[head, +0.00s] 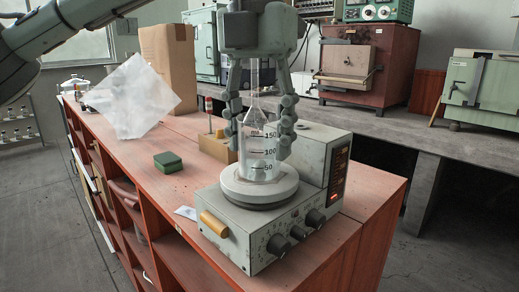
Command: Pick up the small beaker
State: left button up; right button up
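The small beaker (259,168), clear with printed volume marks, stands upright on the round pale top of a hot plate (258,190). My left gripper (260,140) points down from above, with one finger at each side of the beaker's upper part. The fingers overlap the beaker's edges in the picture. I cannot tell whether they touch the glass or stand in front of it. A clear narrow glass neck (255,80) shows between the fingers above the beaker; its base is hard to make out. My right gripper is not in view.
A wooden block (216,147) with upright pieces stands behind the hot plate. A green box (168,162) and a white sheet (131,97) are further left, with a cardboard box (168,60) behind. The red bench top (140,145) is bare around the green box.

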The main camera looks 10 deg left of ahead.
pick_arm(q)
jog(key=c, duration=0.6)
jog(key=shift+r, duration=0.1)
